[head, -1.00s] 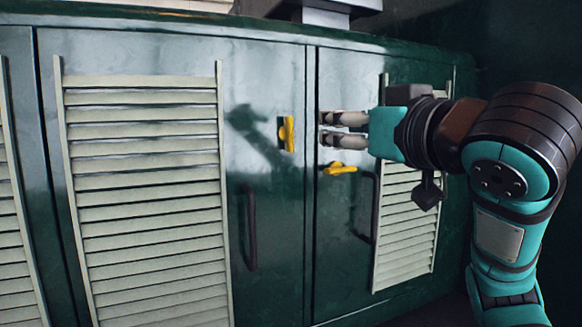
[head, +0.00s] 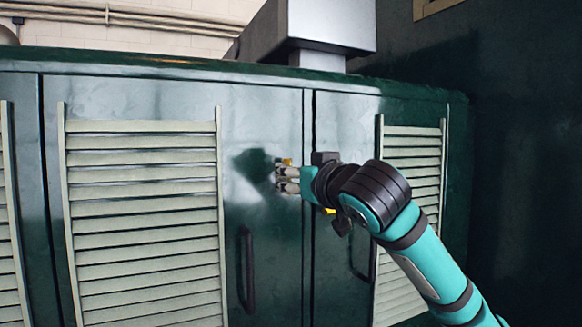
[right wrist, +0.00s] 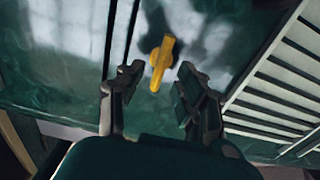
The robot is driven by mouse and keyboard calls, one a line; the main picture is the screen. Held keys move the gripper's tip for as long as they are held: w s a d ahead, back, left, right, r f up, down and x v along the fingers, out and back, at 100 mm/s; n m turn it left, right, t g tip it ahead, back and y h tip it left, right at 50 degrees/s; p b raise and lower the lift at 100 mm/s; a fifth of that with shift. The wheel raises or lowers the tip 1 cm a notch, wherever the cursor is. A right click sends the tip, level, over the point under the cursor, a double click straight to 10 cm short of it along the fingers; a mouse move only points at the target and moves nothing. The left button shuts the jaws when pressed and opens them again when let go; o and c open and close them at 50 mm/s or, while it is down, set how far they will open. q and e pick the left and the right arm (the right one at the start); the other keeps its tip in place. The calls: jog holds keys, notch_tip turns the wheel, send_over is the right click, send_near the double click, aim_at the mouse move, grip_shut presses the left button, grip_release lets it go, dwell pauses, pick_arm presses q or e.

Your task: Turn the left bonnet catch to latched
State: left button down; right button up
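The left bonnet catch (head: 287,162) is a yellow lever on the left green door, mostly hidden in the head view by my right gripper (head: 281,178). In the right wrist view the yellow catch (right wrist: 161,62) shows whole, roughly upright and slightly tilted. There my right gripper (right wrist: 160,85) is open, with one finger on each side of the catch's lower end in the picture. A gap shows on both sides; I see no contact. A second yellow catch (head: 329,211) on the right door is mostly hidden behind my right wrist. My left gripper is not in view.
The left door has a pale slatted vent (head: 140,215) and a dark vertical handle (head: 247,270) below the catch. The right door has another slatted vent (head: 412,160). A grey metal box (head: 330,30) stands above the top edge. Space before the left door is clear.

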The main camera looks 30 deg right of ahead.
jog(key=shift+w+d, duration=0.1)
jog(key=shift+w, duration=0.95)
grip_shut()
